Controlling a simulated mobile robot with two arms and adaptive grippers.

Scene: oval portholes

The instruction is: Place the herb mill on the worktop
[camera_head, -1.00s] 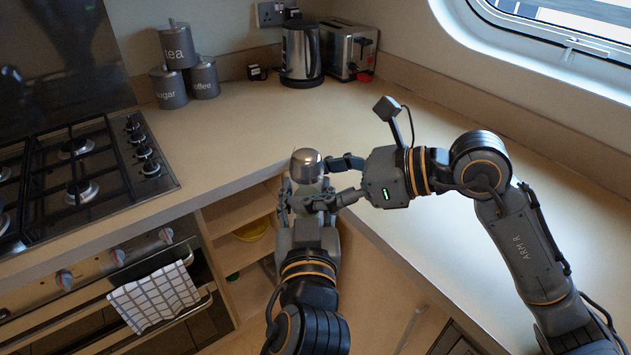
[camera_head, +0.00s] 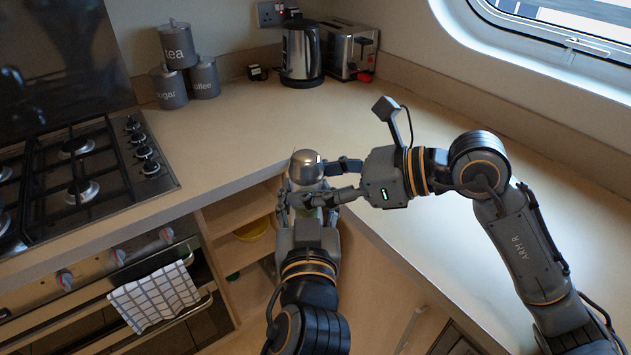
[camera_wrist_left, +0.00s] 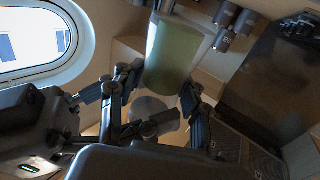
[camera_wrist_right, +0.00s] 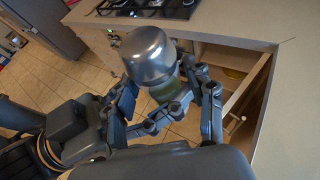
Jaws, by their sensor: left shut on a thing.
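The herb mill (camera_head: 306,165) has a shiny metal domed cap and a green body. It is held upright in the air in front of the worktop (camera_head: 240,125), near its inner corner. My left gripper (camera_head: 306,200) reaches up from below and is shut on the mill, whose green body (camera_wrist_left: 172,55) shows in the left wrist view. My right gripper (camera_head: 335,180) comes from the right with its fingers apart, one on each side of the mill, just under the cap (camera_wrist_right: 148,55) in the right wrist view. I cannot tell whether its fingers touch the mill; the grippers partly hide its lower body.
Tea, sugar and coffee canisters (camera_head: 176,45), a kettle (camera_head: 301,53) and a toaster (camera_head: 348,48) stand at the back. A gas hob (camera_head: 75,180) is at left, above an oven with a checked towel (camera_head: 155,296). Open shelves lie below the corner. The middle worktop is clear.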

